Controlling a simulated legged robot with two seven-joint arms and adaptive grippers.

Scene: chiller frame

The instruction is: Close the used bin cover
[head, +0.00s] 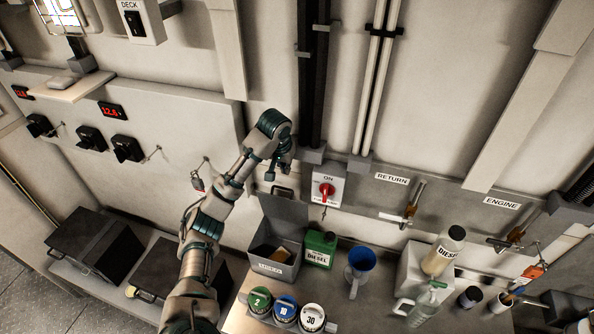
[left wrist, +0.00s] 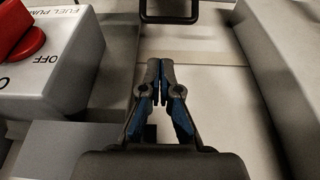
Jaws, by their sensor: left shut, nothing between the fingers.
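The used bin (head: 277,268) is a grey box with a label on its front, on the bench below my left arm. Its cover (head: 285,218) stands open and upright at the back of the bin, with a dark handle (head: 283,190) at its top edge. Something yellowish lies inside the bin. My left gripper (head: 277,174) is just above the cover's top edge, near the handle. In the left wrist view its fingers (left wrist: 160,64) are shut and empty, and a dark handle-like loop (left wrist: 170,18) shows beyond the fingertips. My right gripper is out of view.
A red fuel pump switch (head: 326,190) is on the wall right of the gripper; its box also fills the left wrist view's left side (left wrist: 62,62). A green diesel can (head: 320,250), a blue funnel (head: 361,262) and several numbered lids (head: 286,309) stand close to the bin.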

